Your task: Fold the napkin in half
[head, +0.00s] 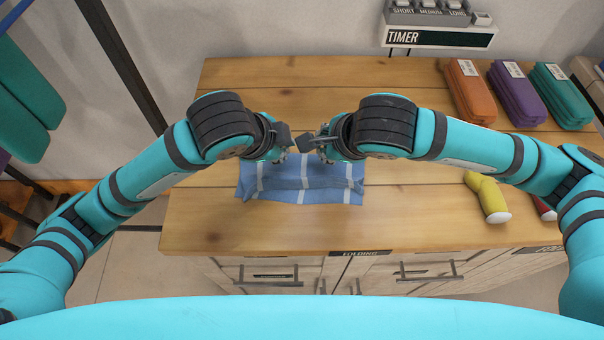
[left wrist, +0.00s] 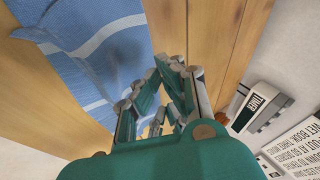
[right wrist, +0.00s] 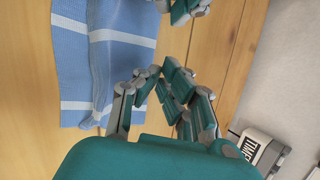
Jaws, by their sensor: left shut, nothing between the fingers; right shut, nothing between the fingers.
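The blue napkin with white stripes (head: 300,190) lies on the wooden worktop below both wrists. Its far part is hidden by my arms in the head view. In the right wrist view the napkin (right wrist: 72,60) shows an overlapping layer with stripes out of line. In the left wrist view its cloth (left wrist: 95,50) looks rumpled with a shadowed crease. My left gripper (head: 282,152) and right gripper (head: 322,152) face each other over the napkin's far side. Both are shut and empty, with fingers beside the cloth in the wrist views.
Orange (head: 468,92), purple (head: 516,92) and green (head: 562,95) folded cloth bundles lie at the back right. A yellow rolled item (head: 487,196) lies at the right front. A timer (head: 440,37) is on the back wall. The worktop (head: 215,220) is clear around the napkin's front.

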